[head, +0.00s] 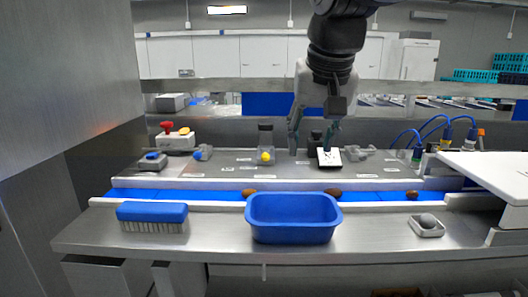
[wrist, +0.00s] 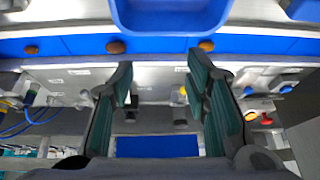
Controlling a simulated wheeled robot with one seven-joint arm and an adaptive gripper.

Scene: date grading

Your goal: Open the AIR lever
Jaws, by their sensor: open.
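I cannot read any AIR marking, so I cannot tell which control on the back counter is the AIR lever. A white tilted plate (head: 328,158) stands below my right finger. My gripper (head: 313,140) is open and empty above the counter, right of the yellow ball. In the wrist view my gripper (wrist: 160,70) has its fingers spread, with the yellow-marked fitting (wrist: 182,96) between them.
A blue bin (head: 293,238) and a blue brush (head: 152,214) stand in front of the blue conveyor (head: 222,194), which carries several brown dates. A red-knobbed box (head: 174,141) is at left. Blue hoses (head: 434,124) and a white panel (head: 495,170) are at right.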

